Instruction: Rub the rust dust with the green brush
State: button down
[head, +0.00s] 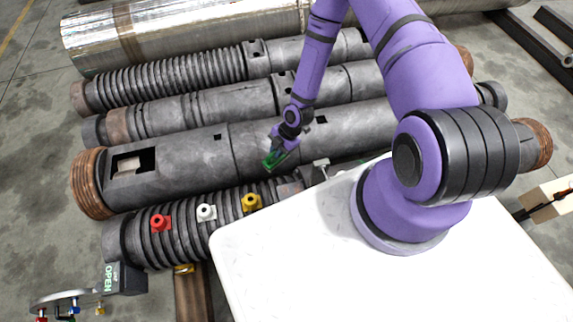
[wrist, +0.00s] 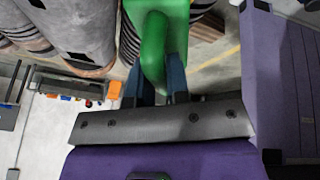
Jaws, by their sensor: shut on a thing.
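My gripper (head: 283,143) is shut on the green brush (head: 274,159), above the grey barrels near the middle of the head view. In the wrist view the green brush (wrist: 152,52) shows its curved handle between my gripper's dark fingers (wrist: 165,82). The brush is over the large barrel (head: 190,158) with the rectangular opening and copper-coloured end ring; I cannot tell whether it touches the surface. I cannot make out the rust dust clearly in either view.
A ribbed barrel (head: 187,228) at the front carries red (head: 160,222), white (head: 206,212) and yellow (head: 251,202) fittings. More dark barrels and a shiny metal cylinder (head: 180,32) lie behind. My white base is at the front. An "OPEN" box (head: 125,279) stands at lower left.

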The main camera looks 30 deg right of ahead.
jog(key=s+d+f+n+g+h, duration=0.1)
jog(key=s+f+n+g, duration=0.3)
jog(key=f+n, duration=0.7)
jog(key=shift+s+d+f+n+g+h, duration=0.2)
jog(key=shift+f+n+g+h, duration=0.15)
jog(key=shift+f+h, duration=0.2)
